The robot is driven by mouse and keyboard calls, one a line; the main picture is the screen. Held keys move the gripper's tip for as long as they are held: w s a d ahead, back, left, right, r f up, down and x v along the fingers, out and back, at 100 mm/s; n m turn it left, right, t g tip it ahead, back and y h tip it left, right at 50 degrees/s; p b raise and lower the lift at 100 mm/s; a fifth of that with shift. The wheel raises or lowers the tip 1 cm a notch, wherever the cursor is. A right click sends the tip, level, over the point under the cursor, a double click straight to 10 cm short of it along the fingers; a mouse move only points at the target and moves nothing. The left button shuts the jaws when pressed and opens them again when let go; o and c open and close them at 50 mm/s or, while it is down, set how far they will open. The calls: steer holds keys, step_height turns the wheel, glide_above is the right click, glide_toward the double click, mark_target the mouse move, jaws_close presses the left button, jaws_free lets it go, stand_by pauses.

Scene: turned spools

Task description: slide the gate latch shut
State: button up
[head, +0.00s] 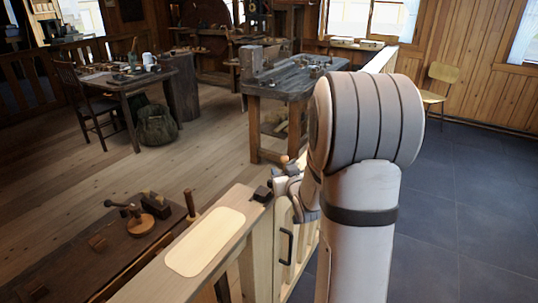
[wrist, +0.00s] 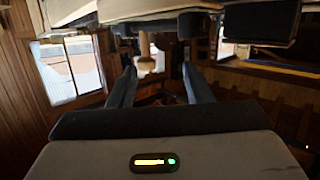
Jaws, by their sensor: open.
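The pale wooden gate (head: 303,247) stands in the middle of the head view, partly hidden by my arm. A dark latch piece (head: 262,194) sits on top of the post beside it. My gripper (head: 285,186) is at the top of the gate, close to that piece. In the wrist view my gripper (wrist: 160,78) is open, with two dark blue-grey fingers spread apart. A turned wooden knob (wrist: 148,60) shows between the fingers; I cannot tell whether it touches them. I cannot tell how far the latch bolt is across.
A black pull handle (head: 286,245) is on the gate. A wooden counter top with a pale inset panel (head: 205,242) runs left of the post. A dark bench (head: 95,250) holds tools at lower left. A workbench (head: 292,86) stands behind. Grey tiled floor (head: 455,215) is clear at right.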

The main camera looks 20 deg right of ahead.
mark_target(286, 161)
steer(key=d+t, duration=0.1)
steer(key=w+d+t, duration=0.1)
steer(key=shift+w+d+f+t, duration=0.1)
steer(key=shift+d+f+t, duration=0.1)
steer(key=shift+d+t, duration=0.1)
steer(key=w, duration=0.2)
steer(key=w+p, duration=0.1)
steer(key=w, duration=0.4)
steer(key=shift+w+d, duration=0.25)
steer(key=shift+d, duration=0.1)
steer(key=shift+c, duration=0.4)
jaws_close()
